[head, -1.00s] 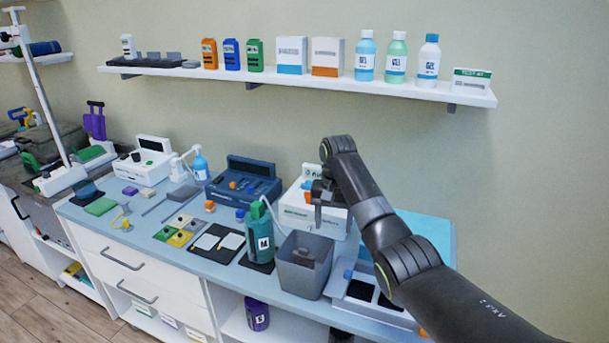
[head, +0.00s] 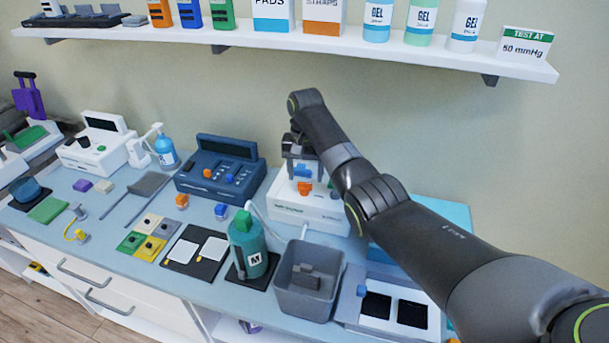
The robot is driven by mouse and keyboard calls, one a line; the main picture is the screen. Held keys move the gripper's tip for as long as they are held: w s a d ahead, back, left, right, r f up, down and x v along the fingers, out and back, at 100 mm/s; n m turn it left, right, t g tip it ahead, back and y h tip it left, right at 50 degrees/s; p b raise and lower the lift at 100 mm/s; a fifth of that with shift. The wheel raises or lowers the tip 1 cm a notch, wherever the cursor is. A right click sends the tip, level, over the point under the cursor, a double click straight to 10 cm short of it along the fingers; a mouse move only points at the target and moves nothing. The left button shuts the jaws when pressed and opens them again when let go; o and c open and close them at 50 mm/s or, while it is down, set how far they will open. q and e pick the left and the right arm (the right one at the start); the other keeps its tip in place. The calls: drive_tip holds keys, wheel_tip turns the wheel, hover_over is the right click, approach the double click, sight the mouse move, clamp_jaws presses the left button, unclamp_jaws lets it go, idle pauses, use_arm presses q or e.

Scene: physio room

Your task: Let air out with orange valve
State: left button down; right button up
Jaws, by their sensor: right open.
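The orange valve (head: 304,188) sits on the white device (head: 310,214) at the back of the counter, near the wall. A blue valve or knob (head: 302,171) shows just above it in the picture, between the gripper's fingers or behind them; I cannot tell which. My right gripper (head: 302,167) is open, pointing down just above the orange valve and apart from it as far as I can see. A thin pale hose runs from the device to the green bottle (head: 247,245). My left gripper is not in view.
A grey bin (head: 310,282) with a dark block inside stands in front of the device. A dark blue console (head: 220,170) stands to its left. The wall shelf (head: 400,53) above holds bottles, boxes and a sign reading "TEST AT 50 mmHg" (head: 525,45).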

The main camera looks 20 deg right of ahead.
sight(305, 183)
drive_tip(key=shift+w+f, duration=0.15)
drive_tip(key=shift+f, duration=0.65)
drive_tip(key=shift+w+f, duration=0.1)
drive_tip(key=shift+f, duration=0.65)
drive_tip(key=c, duration=1)
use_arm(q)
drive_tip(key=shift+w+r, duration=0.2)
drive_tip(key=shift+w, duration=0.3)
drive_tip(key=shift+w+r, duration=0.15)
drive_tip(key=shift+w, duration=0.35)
